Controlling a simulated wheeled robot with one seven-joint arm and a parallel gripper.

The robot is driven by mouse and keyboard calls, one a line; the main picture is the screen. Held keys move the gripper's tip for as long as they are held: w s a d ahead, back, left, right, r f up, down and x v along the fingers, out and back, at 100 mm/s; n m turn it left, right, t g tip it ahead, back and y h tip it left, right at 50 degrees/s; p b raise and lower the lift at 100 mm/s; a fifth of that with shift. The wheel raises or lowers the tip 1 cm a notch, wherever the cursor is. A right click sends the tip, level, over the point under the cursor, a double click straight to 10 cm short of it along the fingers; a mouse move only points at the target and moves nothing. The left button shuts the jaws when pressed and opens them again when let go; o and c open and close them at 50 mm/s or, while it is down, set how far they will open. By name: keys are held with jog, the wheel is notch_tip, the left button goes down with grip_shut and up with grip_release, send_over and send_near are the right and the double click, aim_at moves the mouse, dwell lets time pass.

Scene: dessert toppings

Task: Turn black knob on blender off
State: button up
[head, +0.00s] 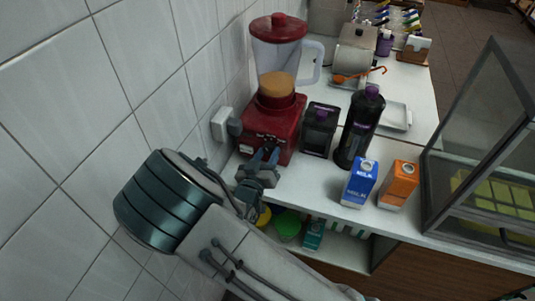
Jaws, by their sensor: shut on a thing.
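The red blender (285,115) stands on the white counter against the tiled wall. Its clear jug (278,62) has a red lid and holds tan contents. My gripper (266,155) is at the lower front of the blender's red base, with its fingers pointing at it. The fingers are shut on the black knob there. The knob itself is mostly hidden by the fingers, and its turned position cannot be told.
A black container (319,130), a dark bottle (360,125), a blue milk carton (359,183) and an orange carton (398,186) stand right of the blender. A glass case (490,140) is at far right. A wall outlet (221,124) is left of the blender.

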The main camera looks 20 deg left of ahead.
jog(key=shift+n, duration=0.8)
jog(key=o, duration=1)
jog(key=shift+s, duration=0.1)
jog(key=s, duration=0.4)
jog(key=s+b, duration=0.1)
jog(key=s, duration=0.4)
jog(key=s+a+b, duration=0.1)
jog(key=s, duration=0.3)
jog(key=shift+s+a, duration=0.1)
jog(key=shift+s, duration=0.25)
